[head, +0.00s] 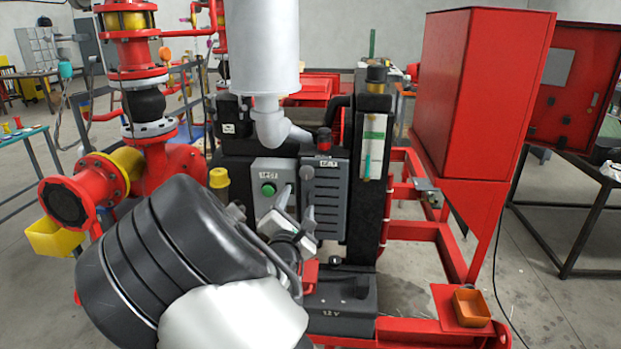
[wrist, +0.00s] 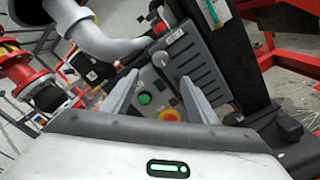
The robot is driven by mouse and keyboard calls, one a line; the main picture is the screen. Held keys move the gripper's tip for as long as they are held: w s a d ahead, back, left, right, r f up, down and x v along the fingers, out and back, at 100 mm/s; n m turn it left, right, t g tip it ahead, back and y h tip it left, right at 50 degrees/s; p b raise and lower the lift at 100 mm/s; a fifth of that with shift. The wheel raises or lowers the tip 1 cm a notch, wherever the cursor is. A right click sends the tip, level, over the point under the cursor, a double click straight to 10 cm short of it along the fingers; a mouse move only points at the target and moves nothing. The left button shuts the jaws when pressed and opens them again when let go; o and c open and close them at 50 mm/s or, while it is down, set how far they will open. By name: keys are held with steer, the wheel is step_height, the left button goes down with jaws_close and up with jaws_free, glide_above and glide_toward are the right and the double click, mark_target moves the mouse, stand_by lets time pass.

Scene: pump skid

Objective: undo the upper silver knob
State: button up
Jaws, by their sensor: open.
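The upper silver knob (head: 307,172) is a small round knob at the upper left of a grey slatted cover (head: 333,190) on the pump skid. In the wrist view the knob (wrist: 160,58) lies just beyond the fingertips, roughly centred between them. My gripper (head: 296,205) is open and empty, its two grey fingers pointing up at the cover from below; they also show in the wrist view (wrist: 161,77). In the head view the fingertips are a little below the knob and appear apart from it. A lower knob cannot be made out; my fingers cover part of the panel.
Left of the cover is a grey control box with a green button (head: 268,189) and, in the wrist view, a red-and-yellow button (wrist: 171,115) between my fingers. A red-topped part (head: 324,140) sits above the cover. A white pipe (head: 268,118) hangs above; a black battery (head: 340,302) stands below.

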mark_target(307, 174)
steer(key=w, duration=1)
steer(key=w+p, duration=0.1)
steer(key=w, duration=0.4)
steer(key=shift+w+d, duration=0.15)
steer(key=shift+d, duration=0.15)
steer(key=shift+f, duration=0.1)
steer(key=c, duration=1.1)
